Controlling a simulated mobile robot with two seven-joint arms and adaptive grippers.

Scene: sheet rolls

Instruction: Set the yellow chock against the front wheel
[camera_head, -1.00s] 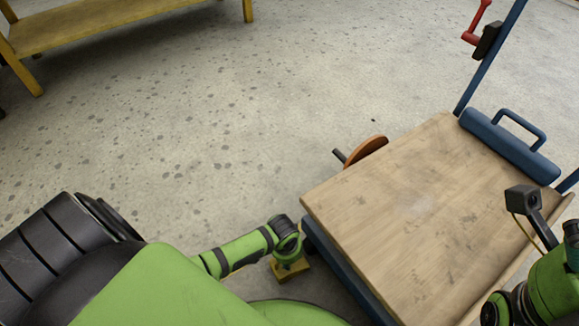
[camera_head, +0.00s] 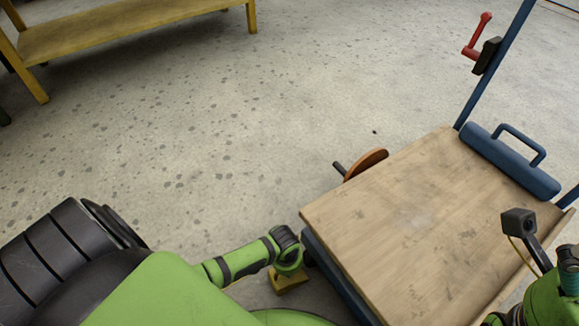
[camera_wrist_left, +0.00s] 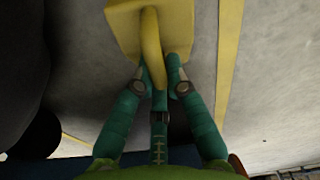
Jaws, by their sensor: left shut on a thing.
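My left gripper (camera_wrist_left: 160,86) is shut on the looped handle of the yellow chock (camera_wrist_left: 128,28), which it holds from above. In the head view the chock (camera_head: 287,283) shows low at the end of my left arm, partly hidden by the gripper (camera_head: 287,270). It is close to the near left corner of the cart (camera_head: 400,210). A large dark rounded shape (camera_wrist_left: 18,60), perhaps a wheel, stands left of the chock in the left wrist view, with a gap between them. I cannot tell whether the chock touches the floor.
An orange disc (camera_head: 366,165) with a dark peg sticks out at the cart's left side. A yellow bench (camera_head: 130,28) stands at the back left. A yellow floor line (camera_wrist_left: 229,50) runs right of the chock. The floor left of the cart is clear.

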